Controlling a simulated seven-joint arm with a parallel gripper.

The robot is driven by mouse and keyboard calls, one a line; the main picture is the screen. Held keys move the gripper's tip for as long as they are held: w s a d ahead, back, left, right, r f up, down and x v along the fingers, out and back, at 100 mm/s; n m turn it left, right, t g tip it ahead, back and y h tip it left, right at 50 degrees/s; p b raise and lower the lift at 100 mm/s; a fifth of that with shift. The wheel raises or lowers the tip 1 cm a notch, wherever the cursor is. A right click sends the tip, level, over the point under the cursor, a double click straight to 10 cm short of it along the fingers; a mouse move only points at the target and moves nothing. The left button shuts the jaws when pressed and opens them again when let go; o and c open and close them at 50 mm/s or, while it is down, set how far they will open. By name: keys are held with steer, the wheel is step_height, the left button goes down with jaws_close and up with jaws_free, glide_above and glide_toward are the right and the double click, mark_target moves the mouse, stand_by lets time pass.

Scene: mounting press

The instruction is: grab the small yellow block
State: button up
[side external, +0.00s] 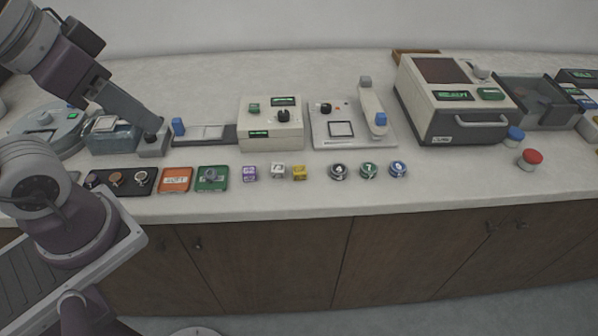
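My gripper (96,94) is at the upper left, far to the left of the yellow block and above the left-hand devices. Its fingertips overlap a grey-blue device part in the picture, so I cannot make out whether they are open or shut.
An orange pad (175,180) and a green pad (212,178) lie to the left. Several numbered dark pucks (369,170) stand to the right. A cream control box (271,124) and a lever unit (345,129) are behind the blocks. A strip of bare worktop lies in front.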

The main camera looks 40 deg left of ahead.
steer(key=m+y, duration=1)
steer(key=m, duration=1)
glide_above(300, 175)
steer(key=s, duration=0.7)
step_height(300, 175, down, 17)
steer(key=d+f+m+t, duration=0.1)
steer(key=f+m, duration=0.1)
steer(key=w+d+f+m+t, duration=0.1)
steer(key=d+f+m, duration=0.1)
steer(key=f, duration=0.1)
steer(key=w+d+f+m+t, duration=0.1)
steer(key=f+m, duration=0.1)
steer(key=f, duration=0.1)
steer(key=shift+w+d, duration=0.2)
steer(key=shift+d, duration=0.15)
steer(key=x, duration=0.6)
steer(key=shift+w+d+f, duration=0.1)
steer(key=shift+d+f, duration=0.1)
steer(key=shift+f, duration=0.15)
steer(key=shift+w+a+f, duration=0.2)
steer(key=shift+w+a, duration=0.15)
jaws_close()
